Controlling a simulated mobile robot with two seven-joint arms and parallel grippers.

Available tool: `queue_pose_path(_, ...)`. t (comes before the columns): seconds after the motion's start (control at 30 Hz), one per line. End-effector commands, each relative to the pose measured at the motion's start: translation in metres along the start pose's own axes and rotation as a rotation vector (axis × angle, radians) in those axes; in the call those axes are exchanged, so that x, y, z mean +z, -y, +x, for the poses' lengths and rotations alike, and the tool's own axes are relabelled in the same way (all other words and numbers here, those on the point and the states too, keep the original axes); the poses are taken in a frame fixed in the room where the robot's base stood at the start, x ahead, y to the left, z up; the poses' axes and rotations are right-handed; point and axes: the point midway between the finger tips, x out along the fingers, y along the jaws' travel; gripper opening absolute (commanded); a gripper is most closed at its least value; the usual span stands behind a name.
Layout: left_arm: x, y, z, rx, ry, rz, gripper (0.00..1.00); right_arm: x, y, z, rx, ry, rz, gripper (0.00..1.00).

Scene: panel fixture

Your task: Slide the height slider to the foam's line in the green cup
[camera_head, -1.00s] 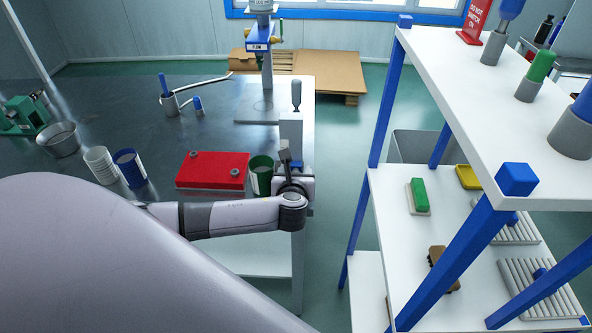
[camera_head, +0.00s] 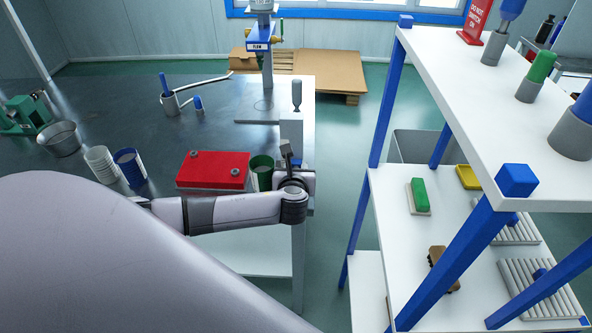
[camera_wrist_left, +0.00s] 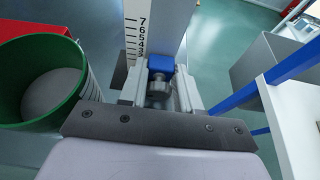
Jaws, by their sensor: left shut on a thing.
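The green cup (camera_head: 262,172) stands at the table's right edge, beside the red box. In the left wrist view the green cup (camera_wrist_left: 72,58) is at the left, with a flat grey surface (camera_wrist_left: 50,93) inside it below the rim. The height slider has a blue block (camera_wrist_left: 161,65) in front of a white upright scale (camera_wrist_left: 143,35) with black numbers; 7 is the topmost number I read. My left gripper (camera_wrist_left: 160,92) is shut on the slider, right of the cup; its fingers hide part of the slider and lower scale. It also shows in the head view (camera_head: 293,168).
A red box (camera_head: 213,170) lies left of the cup. A white cup (camera_head: 100,163), a blue cup (camera_head: 130,166) and a metal bowl (camera_head: 60,138) stand farther left. A white shelf (camera_head: 440,90) with blue posts stands to the right, across a floor gap.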

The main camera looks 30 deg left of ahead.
Motion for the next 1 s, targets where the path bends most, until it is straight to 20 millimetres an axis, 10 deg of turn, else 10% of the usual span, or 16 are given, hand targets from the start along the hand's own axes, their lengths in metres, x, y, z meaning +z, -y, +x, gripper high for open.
queue_pose_path(0.43, 0.019, 0.000, -0.008, 0.000, 0.001, -0.002, 0.00, 0.000, 0.000, 0.000, 0.000, 0.000, 0.001, 0.53)
queue_pose_path(0.47, 0.019, 0.000, -0.008, 0.000, 0.001, -0.002, 0.42, 0.000, 0.000, 0.000, 0.000, 0.000, 0.001, 0.53)
queue_pose_path(0.53, 0.019, 0.000, -0.008, 0.000, 0.001, -0.002, 0.57, 0.000, 0.000, 0.000, 0.000, 0.000, 0.001, 0.53)
queue_pose_path(1.0, 0.018, 0.000, -0.019, -0.002, 0.000, -0.002, 0.57, 0.001, 0.000, 0.001, 0.000, 0.000, 0.001, 0.53)
